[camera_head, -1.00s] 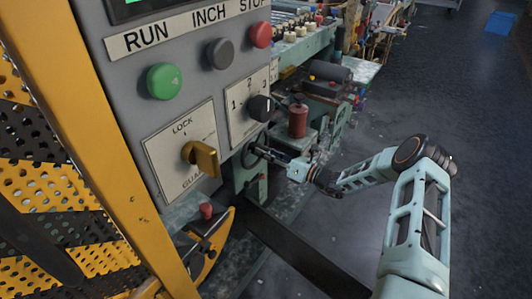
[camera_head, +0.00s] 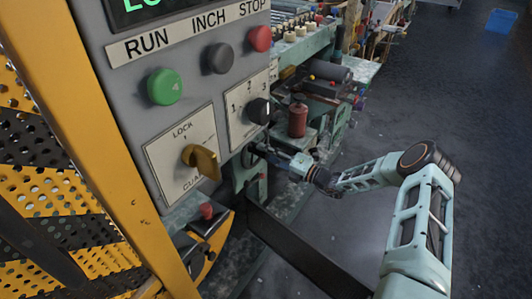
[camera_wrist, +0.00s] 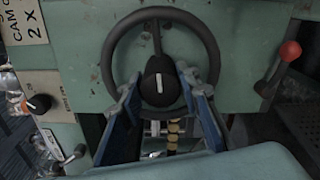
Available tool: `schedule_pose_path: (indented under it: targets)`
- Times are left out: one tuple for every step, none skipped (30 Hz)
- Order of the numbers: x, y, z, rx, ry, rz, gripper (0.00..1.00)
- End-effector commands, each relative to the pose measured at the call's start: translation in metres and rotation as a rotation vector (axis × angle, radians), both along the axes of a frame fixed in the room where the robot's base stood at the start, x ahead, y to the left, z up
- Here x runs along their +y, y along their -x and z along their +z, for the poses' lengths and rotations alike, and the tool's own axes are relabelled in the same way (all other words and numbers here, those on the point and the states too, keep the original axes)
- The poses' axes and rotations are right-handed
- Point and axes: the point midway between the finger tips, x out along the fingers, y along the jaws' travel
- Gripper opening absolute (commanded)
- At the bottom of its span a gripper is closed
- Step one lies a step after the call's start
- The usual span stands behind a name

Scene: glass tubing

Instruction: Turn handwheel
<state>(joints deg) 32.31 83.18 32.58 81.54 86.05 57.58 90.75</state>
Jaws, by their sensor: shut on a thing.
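The handwheel (camera_wrist: 109,52) is a dark round rim on a green machine face in the wrist view, with a spoke at the top. A black knob with a white mark (camera_wrist: 160,84) shows at the wheel's lower middle. My gripper (camera_wrist: 163,92) has its two blue fingers on either side of this black knob, shut on the handwheel at its knob. In the head view my gripper (camera_head: 264,154) reaches the wheel beside the control panel, and the wheel is mostly hidden.
The grey control panel (camera_head: 190,75) stands close on the left with RUN, INCH and STOP buttons and a yellow guard key (camera_head: 202,161). A red-knobbed lever (camera_wrist: 290,52) is right of the wheel. Open dark floor (camera_head: 445,90) lies at the right.

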Motion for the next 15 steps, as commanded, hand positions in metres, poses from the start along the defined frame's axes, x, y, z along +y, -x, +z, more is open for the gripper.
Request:
schedule_pose_path:
  targets:
    - [-0.0004,0.0003,-0.0006,0.014,-0.008,0.0,0.0]
    - [-0.0005,0.0003,-0.0007,0.021,-0.013,0.0,0.0]
    - [-0.0005,0.0003,-0.0007,0.03,-0.019,0.0,0.0]
    - [-0.0005,0.0003,-0.0007,0.035,-0.022,0.0,0.0]
    - [-0.0006,0.0002,-0.0008,0.04,-0.025,0.0,0.0]
    - [-0.0006,0.0002,-0.0008,0.045,-0.028,0.0,0.0]
    - [-0.0006,0.0002,-0.0008,0.048,-0.031,0.0,0.0]
    - [-0.0006,0.0002,-0.0009,0.051,-0.032,0.0,0.0]
    - [-0.0005,0.0003,-0.0009,0.053,-0.034,0.0,0.0]
    - [-0.0005,0.0003,-0.0009,0.054,-0.035,0.0,0.0]
    - [-0.0005,0.0003,-0.0009,0.055,-0.035,0.0,0.0]
    - [-0.0005,0.0003,-0.0009,0.055,-0.034,0.0,0.0]
    - [-0.0005,0.0003,-0.0009,0.056,-0.035,0.0,0.0]
    - [-0.0005,0.0003,-0.0009,0.056,-0.035,0.0,0.0]
    - [-0.0005,0.0003,-0.0009,0.056,-0.035,0.0,0.0]
